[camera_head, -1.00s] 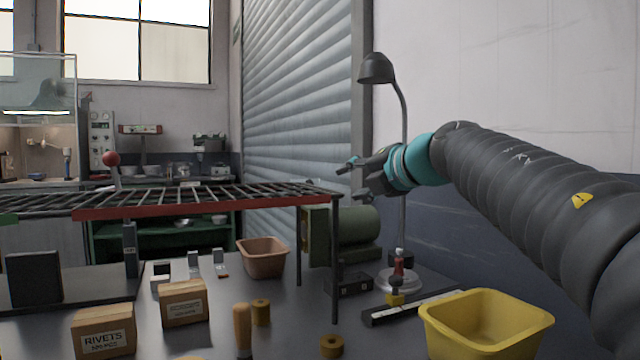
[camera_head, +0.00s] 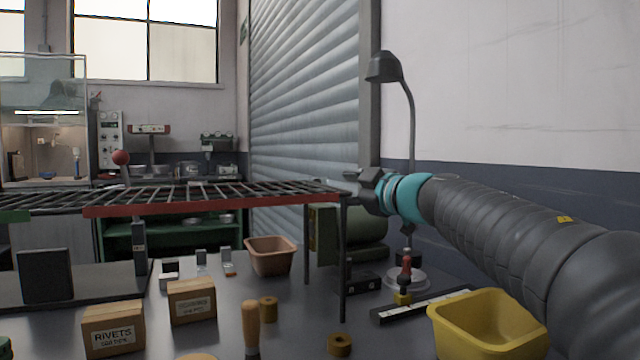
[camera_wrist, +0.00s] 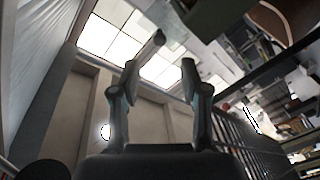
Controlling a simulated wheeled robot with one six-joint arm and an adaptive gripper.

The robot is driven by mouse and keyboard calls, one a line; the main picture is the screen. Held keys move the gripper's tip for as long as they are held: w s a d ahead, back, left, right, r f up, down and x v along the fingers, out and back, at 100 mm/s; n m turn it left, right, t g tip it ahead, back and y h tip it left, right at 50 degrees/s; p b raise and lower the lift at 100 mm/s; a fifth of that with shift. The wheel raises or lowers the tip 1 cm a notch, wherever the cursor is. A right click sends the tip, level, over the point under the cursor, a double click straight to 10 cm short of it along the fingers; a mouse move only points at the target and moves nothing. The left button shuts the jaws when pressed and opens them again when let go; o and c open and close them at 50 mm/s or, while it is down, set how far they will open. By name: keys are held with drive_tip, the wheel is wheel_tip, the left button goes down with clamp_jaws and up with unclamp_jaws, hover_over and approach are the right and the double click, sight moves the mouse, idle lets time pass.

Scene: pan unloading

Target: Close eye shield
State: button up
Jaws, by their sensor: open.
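A clear panel (camera_head: 42,82) stands raised above a lit cabinet (camera_head: 45,152) at the far back left; it may be the eye shield, but I cannot tell for sure. My gripper (camera_head: 352,178) is at the right end of the wire rack, beside the lamp post, far from that panel. It is open and empty. In the wrist view its two fingers (camera_wrist: 173,52) stand apart and point up toward the windows. The wrist view does not clearly show the panel.
A wire rack (camera_head: 215,207) with a red front bar crosses the view above the bench. A lamp (camera_head: 383,66) stands behind my arm. A yellow bin (camera_head: 488,345), a brown bin (camera_head: 271,262) and a rivets box (camera_head: 113,330) stand on the bench.

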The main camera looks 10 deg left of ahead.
drive_tip(key=x, duration=0.8)
drive_tip(key=shift+w+a+p, duration=0.3)
clamp_jaws()
